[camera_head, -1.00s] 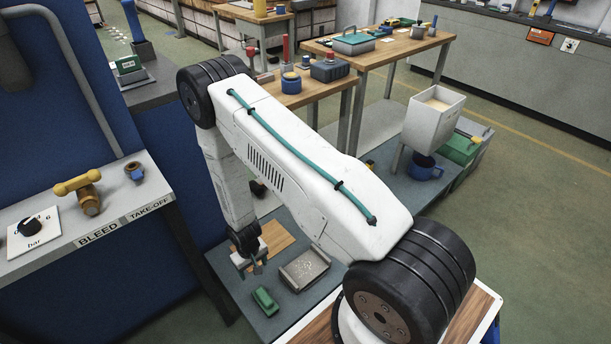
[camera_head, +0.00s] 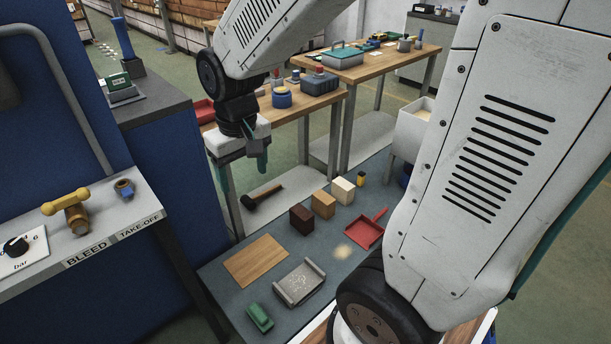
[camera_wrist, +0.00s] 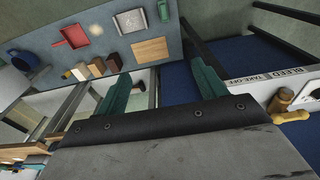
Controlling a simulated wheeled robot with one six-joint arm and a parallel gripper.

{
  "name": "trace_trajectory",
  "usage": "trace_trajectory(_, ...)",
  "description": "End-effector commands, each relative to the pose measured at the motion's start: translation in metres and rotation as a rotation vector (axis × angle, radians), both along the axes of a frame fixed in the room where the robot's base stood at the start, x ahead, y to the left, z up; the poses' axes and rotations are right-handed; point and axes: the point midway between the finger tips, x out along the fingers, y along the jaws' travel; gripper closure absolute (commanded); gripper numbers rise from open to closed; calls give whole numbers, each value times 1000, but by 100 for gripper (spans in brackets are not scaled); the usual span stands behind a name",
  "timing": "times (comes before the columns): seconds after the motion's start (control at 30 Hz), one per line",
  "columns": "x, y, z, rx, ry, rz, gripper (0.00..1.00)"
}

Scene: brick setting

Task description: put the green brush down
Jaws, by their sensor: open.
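The green brush (camera_head: 259,319) lies on the near left corner of the grey-blue bench top (camera_head: 225,296), beside a grey metal tray (camera_head: 300,283). It also shows at the top edge of the wrist view (camera_wrist: 164,10), partly cut off. My gripper (camera_head: 245,182) is raised well above and away from the bench, beyond the wooden board. Its two teal fingers are spread apart with nothing between them, as the wrist view (camera_wrist: 158,72) also shows. The brush is clear of the fingers.
A wooden board (camera_head: 257,261), several blocks (camera_head: 323,203) and a red dustpan (camera_head: 367,230) are on the bench. A pale patch (camera_head: 343,252) lies near the dustpan. A panel with a brass valve (camera_head: 72,211) stands left. A mallet (camera_head: 262,195) lies beyond the bench.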

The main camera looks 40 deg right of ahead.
Motion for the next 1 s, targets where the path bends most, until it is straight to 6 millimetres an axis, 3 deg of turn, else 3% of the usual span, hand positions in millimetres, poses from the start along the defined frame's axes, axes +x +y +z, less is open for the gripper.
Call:
trace_trajectory(0.03, -18, -1, 18, 0, -15, 0, 29)
trace_trajectory(0.2, -82, -5, 57, -1, -27, 0, 29)
trace_trajectory(0.43, -150, -7, 80, -3, -35, -1, 29)
trace_trajectory(0.63, -172, -10, 83, -3, -34, -2, 29)
trace_trajectory(1.0, -172, -10, 83, -3, -34, -1, 29)
